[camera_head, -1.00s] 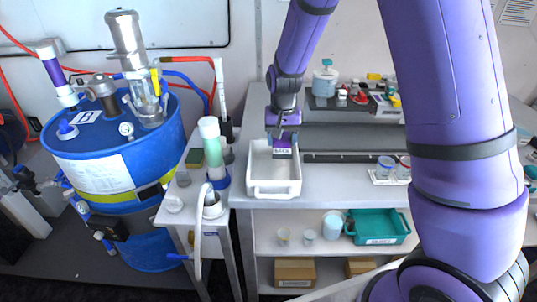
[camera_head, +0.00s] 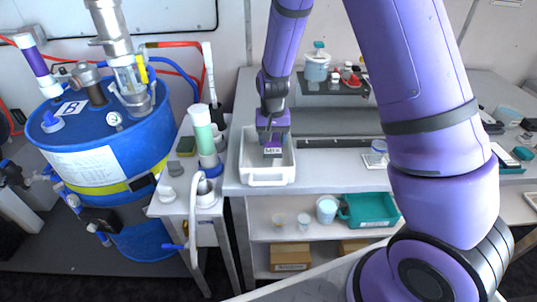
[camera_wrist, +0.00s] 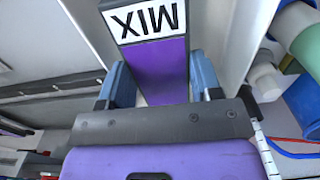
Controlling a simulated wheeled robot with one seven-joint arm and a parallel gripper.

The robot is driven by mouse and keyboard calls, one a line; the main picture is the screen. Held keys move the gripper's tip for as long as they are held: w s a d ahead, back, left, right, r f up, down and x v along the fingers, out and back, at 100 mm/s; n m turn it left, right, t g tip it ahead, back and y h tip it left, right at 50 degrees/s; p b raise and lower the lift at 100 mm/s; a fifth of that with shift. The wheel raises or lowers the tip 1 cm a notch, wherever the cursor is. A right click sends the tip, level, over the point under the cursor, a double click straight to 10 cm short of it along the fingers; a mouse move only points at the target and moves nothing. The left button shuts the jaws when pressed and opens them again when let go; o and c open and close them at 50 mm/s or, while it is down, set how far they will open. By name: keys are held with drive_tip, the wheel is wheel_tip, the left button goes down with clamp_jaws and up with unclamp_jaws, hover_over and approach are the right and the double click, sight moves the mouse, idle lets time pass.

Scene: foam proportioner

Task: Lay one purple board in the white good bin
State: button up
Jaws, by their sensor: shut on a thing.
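A purple board (camera_head: 272,141) with a white label reading MIX is in my gripper (camera_head: 271,128). In the wrist view the board (camera_wrist: 161,70) stands out between the two blue-grey fingers (camera_wrist: 160,88), its label upside down at the far end. My gripper is shut on it and points down over the white bin (camera_head: 268,178) on the bench. The board's labelled end shows within the bin's opening. I cannot tell whether it touches the bin's floor. The wrist view shows pale bin walls (camera_wrist: 211,30) beside the board.
A small side table left of the bin holds a green-and-white cylinder (camera_head: 201,130) and a hose. A blue drum (camera_head: 105,140) stands further left. A teal tray (camera_head: 372,209) sits on the shelf below.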

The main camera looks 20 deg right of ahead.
drive_tip(key=o, duration=1)
wheel_tip(320, 180, up, 11)
idle(0.3)
